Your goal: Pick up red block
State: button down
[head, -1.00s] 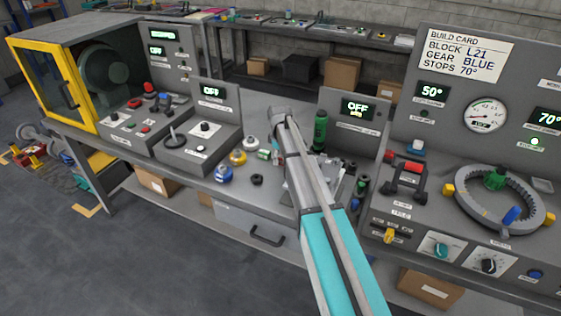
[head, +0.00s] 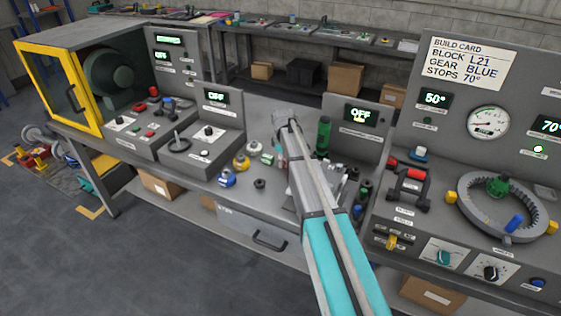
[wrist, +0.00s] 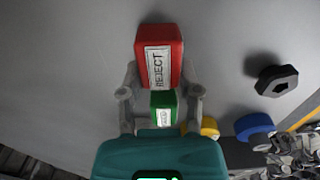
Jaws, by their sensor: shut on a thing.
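A red block (wrist: 158,48) with a white label reading REJECT is in the upper middle of the wrist view. My gripper (wrist: 160,76) is shut on it, one finger against each side. A smaller green block (wrist: 164,104) with a white label shows just below the red block, between the finger bases. I cannot tell whether the green block touches the red block or the gripper. In the head view, my arm hides most of the gripper and I cannot make out the red block. The green block shows there on the bench (head: 267,159), left of my arm.
A black nut (wrist: 277,80), a blue roll (wrist: 255,126) and a yellow roll (wrist: 210,127) lie right of the gripper. A grey console (head: 205,145) bounds the left.

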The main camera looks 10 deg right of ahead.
jog(key=shift+r+p, duration=4.35)
jog(key=shift+r, duration=0.25)
notch_tip(320, 180, up, 16)
jog(key=p, duration=1.5)
jog(key=shift+f+p, duration=0.25)
jog(key=shift+p, duration=0.05)
jog(key=shift+s, duration=0.2)
